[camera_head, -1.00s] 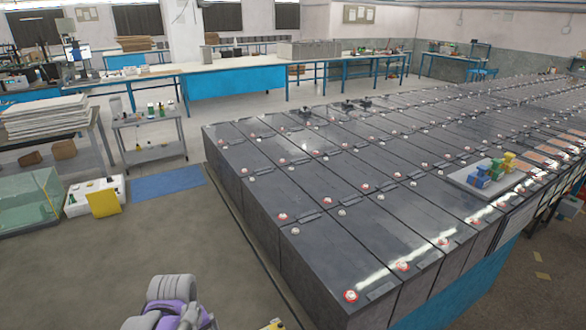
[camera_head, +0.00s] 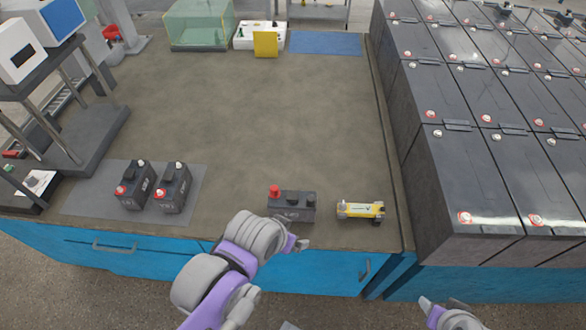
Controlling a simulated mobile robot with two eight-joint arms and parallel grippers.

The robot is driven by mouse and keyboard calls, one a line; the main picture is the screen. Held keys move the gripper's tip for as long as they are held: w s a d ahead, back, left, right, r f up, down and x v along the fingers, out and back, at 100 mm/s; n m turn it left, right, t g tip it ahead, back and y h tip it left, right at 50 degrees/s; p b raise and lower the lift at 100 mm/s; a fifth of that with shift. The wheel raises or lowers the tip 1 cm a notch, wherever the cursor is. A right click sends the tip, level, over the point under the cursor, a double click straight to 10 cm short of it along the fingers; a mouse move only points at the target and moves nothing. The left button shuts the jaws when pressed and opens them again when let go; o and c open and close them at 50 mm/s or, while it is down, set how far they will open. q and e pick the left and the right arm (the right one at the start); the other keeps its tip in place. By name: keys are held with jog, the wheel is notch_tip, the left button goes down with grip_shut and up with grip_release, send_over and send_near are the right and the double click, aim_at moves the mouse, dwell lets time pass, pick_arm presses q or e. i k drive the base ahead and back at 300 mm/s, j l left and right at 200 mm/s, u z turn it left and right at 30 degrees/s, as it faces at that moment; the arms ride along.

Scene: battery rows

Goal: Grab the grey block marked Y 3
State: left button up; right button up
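A dark grey block (camera_head: 293,204) with a red knob on its left end sits on the workbench near its front edge. It has faint marks on its front, too small to read as Y 3. Two dark battery-like blocks (camera_head: 134,187) and (camera_head: 172,188) with red and white caps stand farther left. My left gripper (camera_head: 299,243) is in front of the dark grey block, on the near side of the bench edge; its fingers are too small to judge. My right gripper (camera_head: 427,304) shows only in part at the bottom right, away from the blocks.
A small yellow object (camera_head: 360,210) lies right of the dark grey block. The two blocks stand on a grey mat (camera_head: 88,192). Large battery rows (camera_head: 465,185) rise along the right. The bench middle (camera_head: 250,110) is clear. A glass box (camera_head: 200,20) is at the back.

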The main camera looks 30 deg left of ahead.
aim_at(291, 204)
jog(key=u, duration=1.1)
